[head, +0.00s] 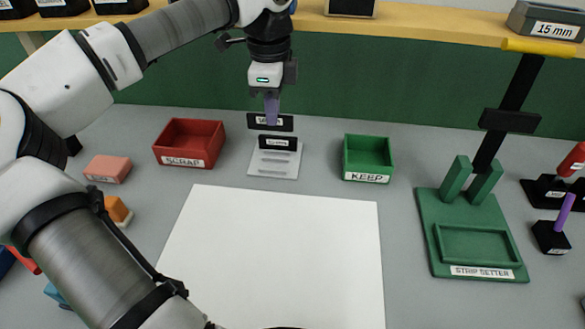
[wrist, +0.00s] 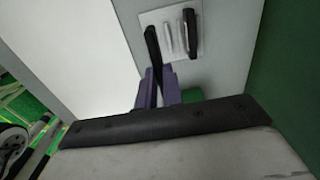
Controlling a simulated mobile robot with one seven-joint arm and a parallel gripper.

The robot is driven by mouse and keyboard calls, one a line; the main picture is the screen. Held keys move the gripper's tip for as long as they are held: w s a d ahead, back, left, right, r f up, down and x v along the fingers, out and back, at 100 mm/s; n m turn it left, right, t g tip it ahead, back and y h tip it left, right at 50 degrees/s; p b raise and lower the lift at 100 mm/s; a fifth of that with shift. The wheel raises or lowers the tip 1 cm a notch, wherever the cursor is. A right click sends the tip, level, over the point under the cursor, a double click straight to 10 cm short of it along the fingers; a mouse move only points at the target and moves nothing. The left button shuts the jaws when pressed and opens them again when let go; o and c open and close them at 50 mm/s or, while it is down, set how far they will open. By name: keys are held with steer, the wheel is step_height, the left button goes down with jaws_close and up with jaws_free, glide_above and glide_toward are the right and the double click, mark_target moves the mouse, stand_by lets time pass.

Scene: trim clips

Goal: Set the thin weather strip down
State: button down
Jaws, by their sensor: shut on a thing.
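My gripper (head: 271,117) has purple fingers and is shut on a black strip (head: 257,124) with a white label. The label is too small to read surely, so I cannot tell from it whether this is the thin strip. The held strip is level, above and behind the light grey slotted rack (head: 273,168). A second labelled black strip (head: 266,141) stands in the rack. In the wrist view the held strip (wrist: 153,45) reaches out from the fingers (wrist: 157,90), beside the second strip (wrist: 190,33) on the rack (wrist: 203,50).
A red SCRAP bin (head: 191,158) stands left of the rack and a green KEEP bin (head: 367,177) right of it. A white sheet (head: 282,255) lies in front, bare. The green STRIP SETTER (head: 430,235) with its raised lever stands at the right.

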step_height(320, 180, down, 10)
steer(key=shift+d+r+p, duration=0.1)
steer(key=shift+p, duration=0.85)
steer(key=shift+f+b, duration=0.35)
steer(key=shift+f, duration=0.05)
steer(key=c, duration=1.5)
jaws_free()
steer(key=shift+r, duration=0.1)
steer(key=shift+c, duration=0.2)
steer(key=shift+r, duration=0.15)
step_height(320, 180, up, 12)
steer(key=shift+r+b, duration=0.1)
steer(key=shift+b, duration=0.75)
